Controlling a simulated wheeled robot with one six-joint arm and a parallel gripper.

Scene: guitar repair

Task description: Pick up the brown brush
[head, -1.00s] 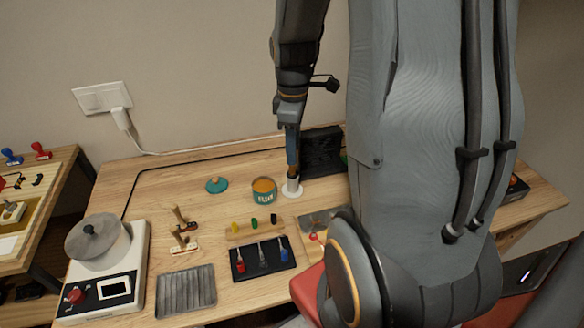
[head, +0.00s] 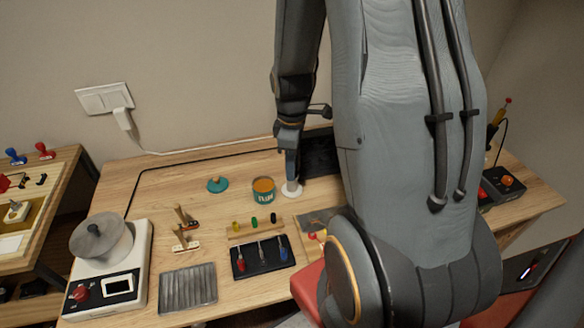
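My gripper (head: 291,172) points down at the white round holder (head: 291,190) at the back middle of the bench. Its fingers are at the top of the holder, small and dark in this view. I cannot tell whether they are open or shut. No brown brush shows clearly now; anything standing in the holder is hidden by my gripper.
A teal can with orange contents (head: 264,189) stands close left of the holder, its teal lid (head: 217,185) further left. A dark panel (head: 320,155) stands behind. In front are a tool rack (head: 254,229), black tray (head: 264,271) and ribbed grey tray (head: 188,289).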

